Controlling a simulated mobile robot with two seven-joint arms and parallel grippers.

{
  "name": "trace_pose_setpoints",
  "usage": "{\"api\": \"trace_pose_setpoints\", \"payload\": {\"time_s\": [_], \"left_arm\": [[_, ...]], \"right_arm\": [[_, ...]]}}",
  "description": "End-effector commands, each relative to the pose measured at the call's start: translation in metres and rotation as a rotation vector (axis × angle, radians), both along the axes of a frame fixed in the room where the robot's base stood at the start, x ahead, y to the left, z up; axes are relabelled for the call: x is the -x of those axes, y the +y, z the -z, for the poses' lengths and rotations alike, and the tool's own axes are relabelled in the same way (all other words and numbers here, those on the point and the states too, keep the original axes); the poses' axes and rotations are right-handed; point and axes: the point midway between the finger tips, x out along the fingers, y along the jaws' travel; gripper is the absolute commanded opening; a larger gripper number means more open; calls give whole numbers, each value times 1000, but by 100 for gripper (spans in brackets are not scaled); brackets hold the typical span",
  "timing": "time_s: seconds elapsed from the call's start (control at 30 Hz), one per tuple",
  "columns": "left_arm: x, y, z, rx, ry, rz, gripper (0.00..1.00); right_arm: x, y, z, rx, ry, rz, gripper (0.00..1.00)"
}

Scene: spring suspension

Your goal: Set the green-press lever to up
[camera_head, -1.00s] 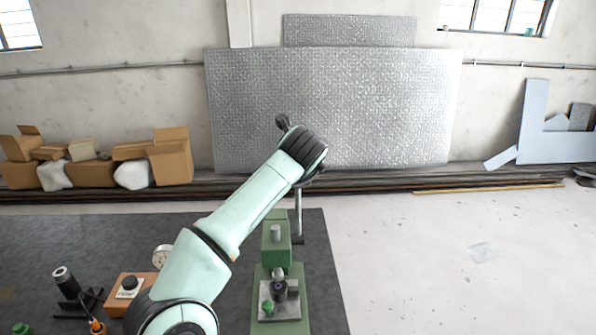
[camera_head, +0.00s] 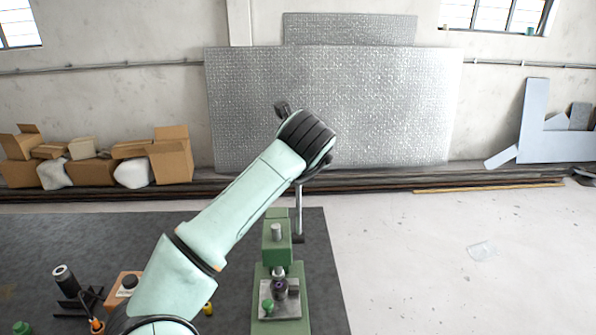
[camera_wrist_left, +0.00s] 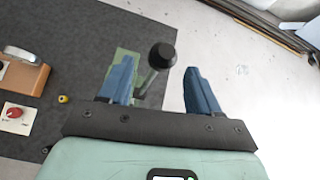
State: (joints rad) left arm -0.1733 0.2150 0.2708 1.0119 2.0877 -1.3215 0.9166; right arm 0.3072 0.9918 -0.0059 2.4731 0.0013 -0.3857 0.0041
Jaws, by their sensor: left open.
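The green press (camera_head: 277,253) stands on the dark mat below my left arm in the head view. A thin grey rod (camera_head: 298,208) rises upright at its right side, and its top is hidden behind my wrist. In the left wrist view the lever's black ball knob (camera_wrist_left: 162,55) and short stem (camera_wrist_left: 147,82) lie between the two blue fingers of my left gripper (camera_wrist_left: 156,68). The fingers are apart, with the knob nearer the left finger. Green press body (camera_wrist_left: 122,62) shows behind that finger. In the head view my wrist hides the fingers. My right gripper is out of view.
On the mat (camera_head: 230,222) left of the press are a black cylinder on a stand (camera_head: 64,281), an orange box with a black knob (camera_head: 128,282) and a small yellow piece (camera_head: 208,309). Cardboard boxes (camera_head: 172,161) stand by the wall.

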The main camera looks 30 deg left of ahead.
Motion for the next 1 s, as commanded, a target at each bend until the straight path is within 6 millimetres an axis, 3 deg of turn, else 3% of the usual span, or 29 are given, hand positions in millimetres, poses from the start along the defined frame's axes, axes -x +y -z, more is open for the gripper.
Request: {"api": "trace_pose_setpoints", "payload": {"time_s": [0.1, 0.33, 1.0], "left_arm": [[18, -11, -18, 0, -3, 2, 63], [38, -23, -36, 0, 1, 1, 63], [42, -24, -39, 0, 4, -1, 63]], "right_arm": [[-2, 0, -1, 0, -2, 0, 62], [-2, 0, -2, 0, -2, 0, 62], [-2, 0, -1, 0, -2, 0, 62]]}}
